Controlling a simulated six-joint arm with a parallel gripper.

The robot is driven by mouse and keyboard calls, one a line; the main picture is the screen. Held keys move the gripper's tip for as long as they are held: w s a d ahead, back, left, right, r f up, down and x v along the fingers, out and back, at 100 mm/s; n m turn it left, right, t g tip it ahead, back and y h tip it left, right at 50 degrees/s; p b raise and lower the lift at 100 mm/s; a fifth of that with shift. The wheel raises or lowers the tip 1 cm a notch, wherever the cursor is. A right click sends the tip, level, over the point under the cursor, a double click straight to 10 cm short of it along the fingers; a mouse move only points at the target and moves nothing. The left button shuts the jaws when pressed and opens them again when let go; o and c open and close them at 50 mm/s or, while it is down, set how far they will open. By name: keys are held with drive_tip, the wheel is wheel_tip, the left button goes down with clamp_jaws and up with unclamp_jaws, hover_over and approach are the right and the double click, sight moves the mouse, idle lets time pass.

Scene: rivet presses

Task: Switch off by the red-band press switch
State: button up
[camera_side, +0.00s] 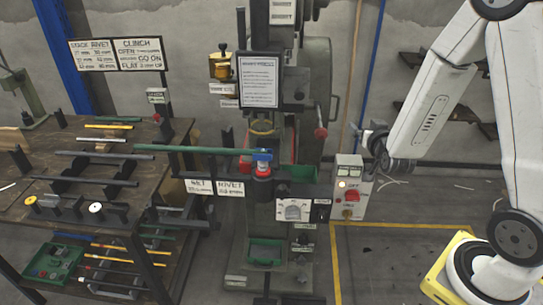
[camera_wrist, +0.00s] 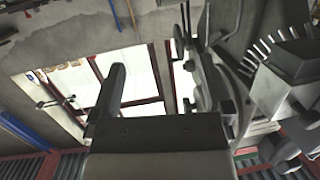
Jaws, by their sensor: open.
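The press (camera_side: 263,125) stands mid-picture in the side view, with a red band (camera_side: 263,170) below a blue part. To its right is a pale switch box (camera_side: 345,168) with a small lit lamp (camera_side: 342,184), a red button or lever (camera_side: 351,196) and a brass-coloured knob below. Its small lettering seems to include OFF. My gripper (camera_side: 375,146) is just right of and above the box; I cannot tell whether it touches. In the wrist view my gripper (camera_wrist: 166,85) is open, with nothing visible between its fingers. The switch does not clearly show there.
A dial plate (camera_side: 293,210) sits on the press front. A long green bar (camera_side: 190,150) reaches from the left bench into the press. The bench (camera_side: 120,195) holds several tools and bars. A green tray (camera_side: 265,252) lies low at the press. Yellow-lined floor (camera_side: 385,265) at right looks clear.

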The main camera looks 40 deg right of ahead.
drive_tip(key=s+d+m+h, duration=0.1)
drive_tip(key=s+d+h, duration=0.1)
drive_tip(key=d+h, duration=0.1)
approach(353, 201)
drive_tip(key=x, duration=0.2)
drive_tip(key=shift+w+d, duration=0.1)
drive_tip(key=shift+x, duration=3.8)
drive_tip(key=c, duration=1.1)
